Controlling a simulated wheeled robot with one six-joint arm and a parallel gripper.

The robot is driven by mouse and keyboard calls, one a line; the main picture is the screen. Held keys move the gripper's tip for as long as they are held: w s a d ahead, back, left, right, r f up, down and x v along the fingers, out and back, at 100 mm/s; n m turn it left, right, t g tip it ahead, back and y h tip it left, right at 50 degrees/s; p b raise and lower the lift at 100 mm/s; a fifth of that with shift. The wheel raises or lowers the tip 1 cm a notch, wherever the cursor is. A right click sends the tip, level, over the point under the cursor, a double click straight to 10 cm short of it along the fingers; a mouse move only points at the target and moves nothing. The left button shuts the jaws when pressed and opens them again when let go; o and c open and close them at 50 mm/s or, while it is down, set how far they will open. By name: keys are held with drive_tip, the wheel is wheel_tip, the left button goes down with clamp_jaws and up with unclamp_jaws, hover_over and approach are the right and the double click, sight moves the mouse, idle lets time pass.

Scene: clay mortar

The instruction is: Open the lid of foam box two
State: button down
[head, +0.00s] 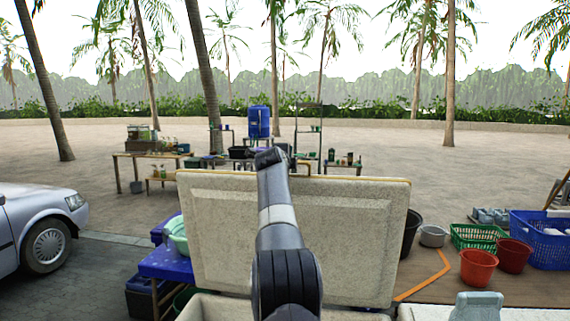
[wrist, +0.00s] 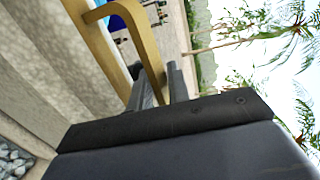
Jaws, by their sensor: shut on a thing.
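A large pale speckled lid (head: 350,235) with a yellowish top edge stands nearly upright in the head view. Below it shows the pale rim of a foam box (head: 210,306), mostly hidden by my arm; I see no number on it. My arm reaches up in front of the lid, and my gripper is near the lid's top edge, its fingers not clear there. In the wrist view, my gripper's fingers (wrist: 160,88) are at a tan bar-like handle (wrist: 150,55) and shut on it. The pale lid (wrist: 50,65) fills the left side.
Right of the lid are a green basket (head: 473,237), orange-red buckets (head: 478,267), a blue crate (head: 543,238) and another pale box edge (head: 540,313). A blue table (head: 165,264) and a silver car (head: 40,225) stand left. Open sandy ground lies behind.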

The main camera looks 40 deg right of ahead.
drive_tip(key=c, duration=1.4)
unclamp_jaws()
drive_tip(key=b+v, duration=0.4)
drive_tip(key=v, duration=0.7)
drive_tip(key=shift+d, duration=0.1)
